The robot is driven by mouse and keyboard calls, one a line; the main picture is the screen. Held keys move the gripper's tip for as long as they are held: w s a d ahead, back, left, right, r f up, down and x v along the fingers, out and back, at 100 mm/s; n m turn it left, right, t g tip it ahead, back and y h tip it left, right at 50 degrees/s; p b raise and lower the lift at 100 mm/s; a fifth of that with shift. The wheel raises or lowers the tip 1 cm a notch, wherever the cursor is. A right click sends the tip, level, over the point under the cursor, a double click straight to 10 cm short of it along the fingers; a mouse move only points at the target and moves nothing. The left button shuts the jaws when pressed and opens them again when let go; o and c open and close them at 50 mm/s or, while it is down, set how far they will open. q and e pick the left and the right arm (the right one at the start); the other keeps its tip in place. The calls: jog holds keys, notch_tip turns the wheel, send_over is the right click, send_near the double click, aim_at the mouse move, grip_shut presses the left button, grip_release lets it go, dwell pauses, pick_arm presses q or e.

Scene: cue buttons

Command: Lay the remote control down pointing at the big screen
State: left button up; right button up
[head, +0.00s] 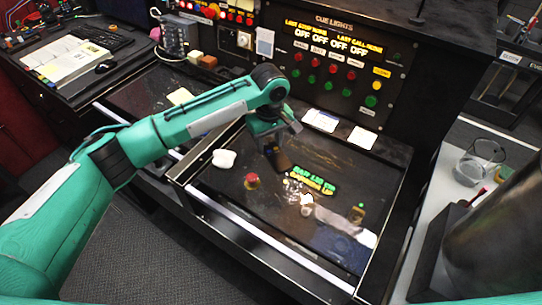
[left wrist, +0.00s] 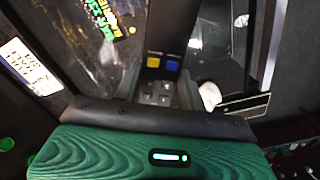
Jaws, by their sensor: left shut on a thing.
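My left gripper (head: 272,148) is above the dark console top (head: 225,205), fingers down. It is shut on the remote control (head: 281,162), a dark slim bar. In the left wrist view the remote (left wrist: 167,40) lies between the fingers (left wrist: 158,88), showing a yellow button, a blue button and grey keys. Part of it is hidden by the gripper. I cannot tell if it touches the console top. An upright black panel headed CUE LIGHTS (head: 335,60) stands behind; I cannot tell whether the big screen is in view. My right gripper is not in view.
A glass jar (head: 482,162) stands on the white side table at right. The console's front left is clear.

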aim_at(270, 166)
pick_arm(q)
notch_tip(270, 166, down, 7)
jog(key=shift+f+p, duration=0.1)
jog(key=shift+p, duration=0.35)
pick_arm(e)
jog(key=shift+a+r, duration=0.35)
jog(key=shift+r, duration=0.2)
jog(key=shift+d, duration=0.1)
pick_arm(q)
jog(key=o, duration=1)
jog(key=shift+f, duration=0.1)
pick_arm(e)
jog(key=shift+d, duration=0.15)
pick_arm(q)
notch_tip(270, 166, up, 11)
jog(key=shift+f+b, duration=0.1)
jog(key=shift+b, duration=1.05)
jog(key=shift+r, duration=0.75)
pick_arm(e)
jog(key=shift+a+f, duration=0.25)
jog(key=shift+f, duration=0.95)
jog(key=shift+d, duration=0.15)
